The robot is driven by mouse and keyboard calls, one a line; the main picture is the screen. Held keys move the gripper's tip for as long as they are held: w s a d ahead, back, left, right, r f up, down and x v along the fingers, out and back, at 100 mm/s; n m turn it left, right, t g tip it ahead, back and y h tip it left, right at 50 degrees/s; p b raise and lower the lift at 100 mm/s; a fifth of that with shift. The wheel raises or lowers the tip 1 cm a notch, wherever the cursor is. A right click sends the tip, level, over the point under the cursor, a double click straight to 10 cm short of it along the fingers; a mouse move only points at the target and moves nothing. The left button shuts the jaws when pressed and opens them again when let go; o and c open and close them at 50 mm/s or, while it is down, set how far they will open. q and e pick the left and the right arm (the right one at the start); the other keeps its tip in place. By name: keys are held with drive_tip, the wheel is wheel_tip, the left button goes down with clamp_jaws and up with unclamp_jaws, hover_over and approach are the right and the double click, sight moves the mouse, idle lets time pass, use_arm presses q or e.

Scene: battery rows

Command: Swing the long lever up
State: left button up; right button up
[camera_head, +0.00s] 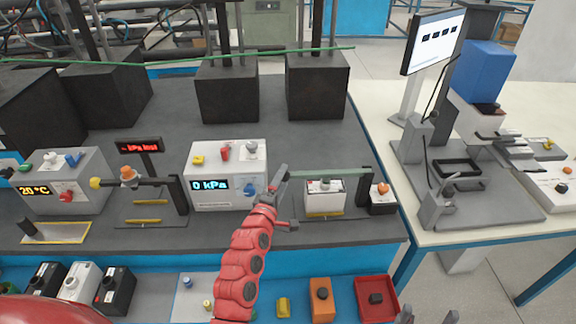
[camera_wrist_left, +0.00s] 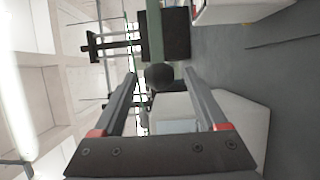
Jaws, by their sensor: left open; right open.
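The long lever (camera_head: 330,174) is a thin grey-green bar lying about level, running left from a dark post at the right end of the bench. It also shows in the left wrist view (camera_wrist_left: 153,38), with a round black knob (camera_wrist_left: 159,77) at its near end. My left gripper (camera_head: 286,196) is at the lever's left end, which it hides in the head view. Its fingers are open, and in the left wrist view the knob appears between the fingertips, apart from both. My right gripper (camera_head: 429,317) is open at the bottom edge, only its fingertips showing.
A white box (camera_head: 324,195) sits below the lever, and a small box with an orange knob (camera_head: 382,190) stands by the post. A "0 kPa" box (camera_head: 228,165) is left of my gripper. A second lever with a yellow knob (camera_head: 96,183) is further left.

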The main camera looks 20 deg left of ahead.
use_arm(q)
drive_tip(key=w, duration=0.5)
drive_tip(key=shift+w+d+p, duration=0.15)
drive_tip(key=shift+d+p, duration=0.1)
drive_tip(key=shift+p, duration=0.05)
clamp_jaws()
idle(1.2)
